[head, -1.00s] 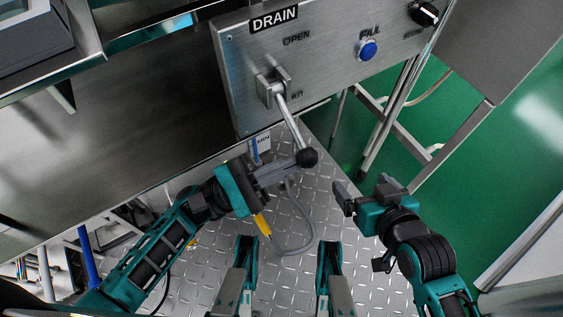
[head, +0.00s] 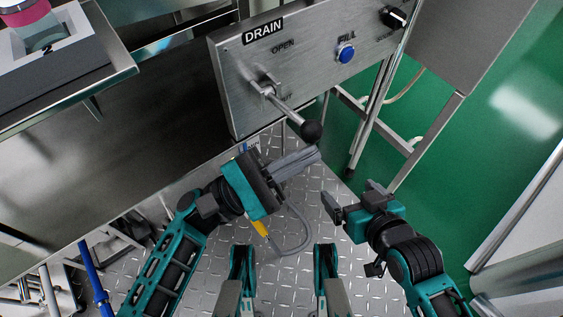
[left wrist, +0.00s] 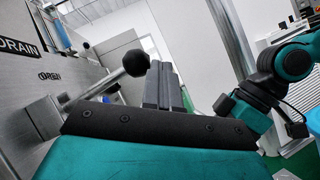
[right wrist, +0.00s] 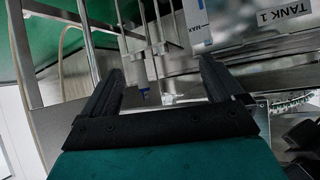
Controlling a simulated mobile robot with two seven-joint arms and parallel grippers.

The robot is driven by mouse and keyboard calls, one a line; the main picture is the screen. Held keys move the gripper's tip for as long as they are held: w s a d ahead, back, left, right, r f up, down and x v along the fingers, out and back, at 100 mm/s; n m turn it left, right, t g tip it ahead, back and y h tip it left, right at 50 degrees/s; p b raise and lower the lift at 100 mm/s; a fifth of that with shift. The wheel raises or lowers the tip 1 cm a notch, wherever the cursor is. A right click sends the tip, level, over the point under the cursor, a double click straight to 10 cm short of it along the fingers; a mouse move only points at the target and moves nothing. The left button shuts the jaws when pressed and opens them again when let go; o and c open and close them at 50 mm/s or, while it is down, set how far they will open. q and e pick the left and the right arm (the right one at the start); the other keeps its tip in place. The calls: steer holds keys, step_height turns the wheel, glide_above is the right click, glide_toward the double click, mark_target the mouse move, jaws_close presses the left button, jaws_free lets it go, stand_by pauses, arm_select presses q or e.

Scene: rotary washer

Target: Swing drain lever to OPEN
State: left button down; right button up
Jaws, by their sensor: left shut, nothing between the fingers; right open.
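The drain lever (head: 288,112) is a metal rod with a black ball knob (head: 312,131). It runs from its pivot on the steel panel (head: 232,85) down and to the right. The OPEN label (head: 283,46) is above the pivot, under the DRAIN sign (head: 264,31). My left gripper (head: 310,157) is shut and empty, its fingers just below the knob. In the left wrist view the knob (left wrist: 136,62) sits beside the shut fingers (left wrist: 165,85); I cannot tell whether they touch. My right gripper (head: 352,195) is open and empty, lower right of the knob.
A blue FILL button (head: 346,54) and a black rotary knob (head: 394,17) are on the same panel. A metal stand (head: 372,115) is to the right. A steel bench (head: 98,130) fills the left. Diamond-plate floor (head: 290,265) lies below.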

arm_select(q)
steer(key=shift+w+a+r+p, duration=0.1)
steer(key=shift+r+p, duration=0.35)
steer(key=shift+r, duration=0.9)
steer(key=shift+w+a+r+p, duration=0.1)
steer(key=shift+r+p, duration=0.35)
steer(key=shift+r, duration=0.85)
steer(key=b, duration=0.1)
glide_toward(300, 135)
steer(key=shift+s+a+r, duration=0.25)
steer(key=shift+s+a, duration=0.2)
steer(key=shift+s, duration=0.05)
steer(key=shift+s+a+r, duration=0.25)
steer(key=shift+s+a, duration=0.25)
